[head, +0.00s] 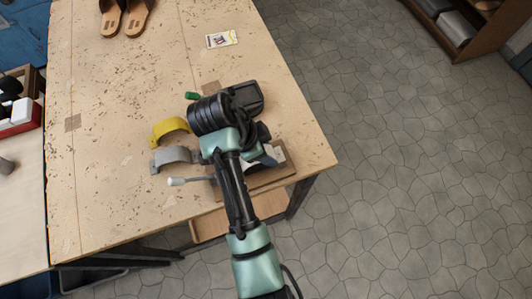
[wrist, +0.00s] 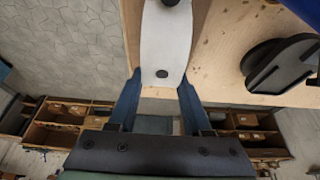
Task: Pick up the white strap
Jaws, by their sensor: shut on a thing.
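The white strap (wrist: 166,40) fills the top middle of the wrist view, a pale band with dark round spots near its ends. My gripper (wrist: 160,84) has its two blue fingers on either side of the strap's near end and is shut on it. In the head view my arm hides most of the gripper and strap. A pale patch (head: 279,153) shows beside the fingers, over a brown board (head: 270,178) at the table's front right corner. I cannot tell whether the strap is clear of the surface beneath.
A yellow strap (head: 169,130) and a grey strap (head: 171,157) stand left of my arm, with a white-tipped tool (head: 178,181) in front. A black object (head: 246,96) lies behind. Brown sandals (head: 124,17) and a card (head: 221,39) are farther back. The table's left middle is clear.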

